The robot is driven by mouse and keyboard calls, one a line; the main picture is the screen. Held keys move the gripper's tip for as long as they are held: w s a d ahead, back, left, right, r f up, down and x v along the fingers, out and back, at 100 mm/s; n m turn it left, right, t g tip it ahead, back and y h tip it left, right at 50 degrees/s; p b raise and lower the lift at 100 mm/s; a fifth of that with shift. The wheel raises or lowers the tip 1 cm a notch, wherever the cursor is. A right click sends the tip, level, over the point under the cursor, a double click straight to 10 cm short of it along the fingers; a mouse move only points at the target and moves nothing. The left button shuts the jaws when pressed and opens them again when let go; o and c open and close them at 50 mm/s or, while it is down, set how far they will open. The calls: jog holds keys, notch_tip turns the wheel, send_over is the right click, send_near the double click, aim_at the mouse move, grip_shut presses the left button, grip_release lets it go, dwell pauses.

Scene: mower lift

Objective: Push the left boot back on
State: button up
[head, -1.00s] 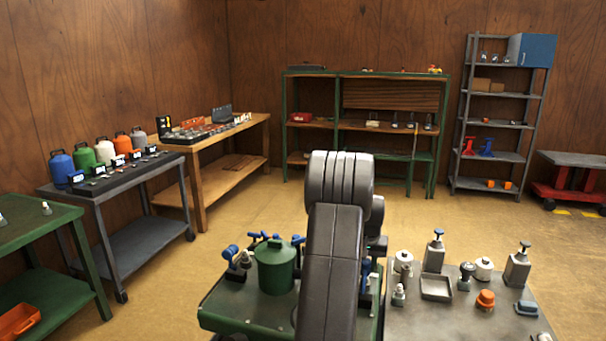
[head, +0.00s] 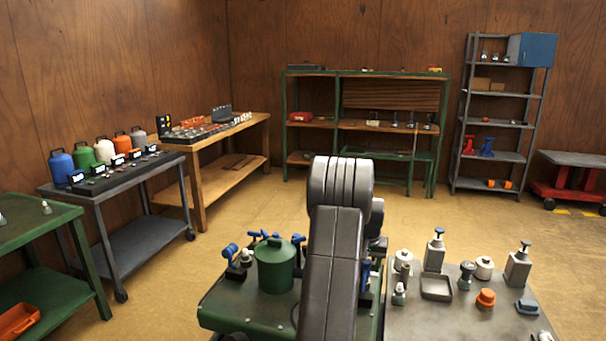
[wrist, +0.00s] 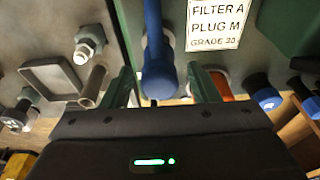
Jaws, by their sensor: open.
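A long blue rounded piece (wrist: 157,60), which looks like a boot, stands between the fingers of my open gripper (wrist: 163,88) in the wrist view. Clear gaps show on both sides of it. Its far end is at the top of the picture, and whether it is seated cannot be told. Two more blue-ended pieces show at the right of the wrist view, the nearer one (wrist: 266,97) beside the right finger. In the head view, blue-ended pieces (head: 231,252) stand on the green unit (head: 235,305). My arm hides my gripper there.
A label plate (wrist: 214,23) is above the right finger. A grey tray (wrist: 52,80) and a nut-topped fitting (wrist: 88,44) lie left. In the head view, a green canister (head: 277,268) stands left of my arm. Loose parts crowd the grey bench (head: 460,322) at right.

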jog(key=shift+r, duration=0.15)
jog(key=shift+w+p+v, duration=0.25)
jog(key=shift+p+v, duration=0.5)
jog(key=shift+v, duration=0.35)
jog(key=shift+w+p+v, duration=0.2)
jog(key=shift+p+v, duration=0.5)
jog(key=shift+v, duration=0.4)
jog(key=shift+w+p+v, duration=0.25)
jog(key=shift+p+v, duration=0.5)
jog(key=shift+v, duration=0.35)
jog(key=shift+d+r, duration=0.15)
jog(key=shift+r, duration=0.1)
jog(key=w+p+v, duration=0.2)
jog(key=p+v, duration=0.1)
jog(key=v, duration=0.6)
jog(key=w+d+r+p+v, duration=0.1)
jog(key=p+v, duration=0.2)
jog(key=v, duration=0.6)
jog(key=shift+w+r, duration=0.2)
jog(key=shift+w, duration=0.15)
jog(key=s+d, duration=1)
jog(key=d, duration=0.3)
jog(key=shift+d, duration=0.35)
jog(key=shift+s, duration=0.1)
